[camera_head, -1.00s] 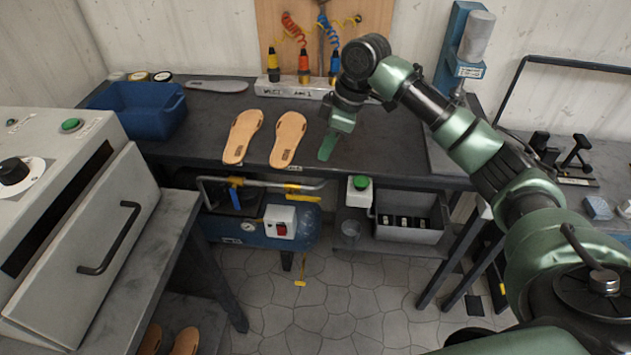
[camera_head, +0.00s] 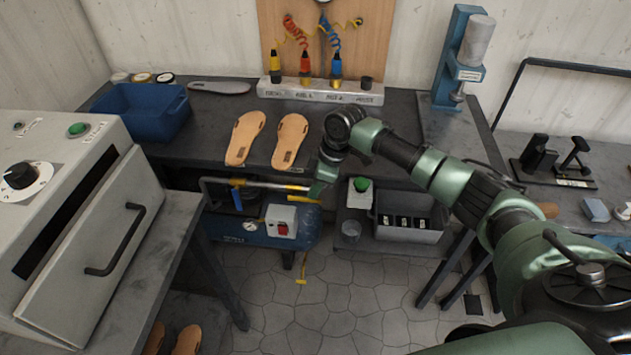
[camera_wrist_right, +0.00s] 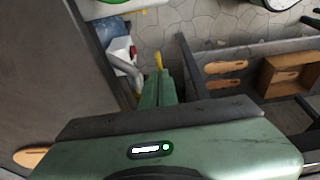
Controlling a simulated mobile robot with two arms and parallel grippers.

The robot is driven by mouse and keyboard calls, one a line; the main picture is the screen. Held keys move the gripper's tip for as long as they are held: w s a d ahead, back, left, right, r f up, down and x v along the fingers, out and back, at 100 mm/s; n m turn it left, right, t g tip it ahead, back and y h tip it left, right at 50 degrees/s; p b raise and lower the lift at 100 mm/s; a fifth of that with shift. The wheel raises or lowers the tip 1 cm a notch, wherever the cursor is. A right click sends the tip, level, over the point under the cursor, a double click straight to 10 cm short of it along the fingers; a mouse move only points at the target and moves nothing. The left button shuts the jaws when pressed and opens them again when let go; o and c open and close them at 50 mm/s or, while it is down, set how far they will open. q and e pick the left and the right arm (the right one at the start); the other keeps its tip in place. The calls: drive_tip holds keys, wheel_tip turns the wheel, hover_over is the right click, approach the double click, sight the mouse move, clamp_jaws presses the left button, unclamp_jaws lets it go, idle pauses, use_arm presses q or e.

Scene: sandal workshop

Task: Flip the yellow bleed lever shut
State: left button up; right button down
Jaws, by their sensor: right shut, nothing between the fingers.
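In the right wrist view a yellow piece (camera_wrist_right: 158,61), apparently this lever, shows just beyond my fingertips. My left gripper is not in view.
The compressor (camera_head: 232,229) carries a white switch box (camera_head: 281,221) with a red button. A second yellow piece (camera_head: 301,281) hangs low beneath it. A green-button box (camera_head: 360,192) and grey bin (camera_head: 408,229) stand right of my gripper. Two sandal soles (camera_head: 290,141) lie on the bench (camera_head: 208,124).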

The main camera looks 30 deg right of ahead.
sight(319, 199)
drive_tip(key=shift+s+d+f+p, duration=0.15)
drive_tip(key=shift+f+p, duration=0.1)
drive_tip(key=shift+p, duration=0.25)
drive_tip(key=shift+s+d+f+p, duration=0.15)
drive_tip(key=shift+d+f, duration=0.05)
drive_tip(key=shift+f, duration=0.4)
drive_tip(key=shift+s+d+f+p, duration=0.1)
drive_tip(key=shift+d+f+p, duration=0.1)
drive_tip(key=shift+f, duration=0.4)
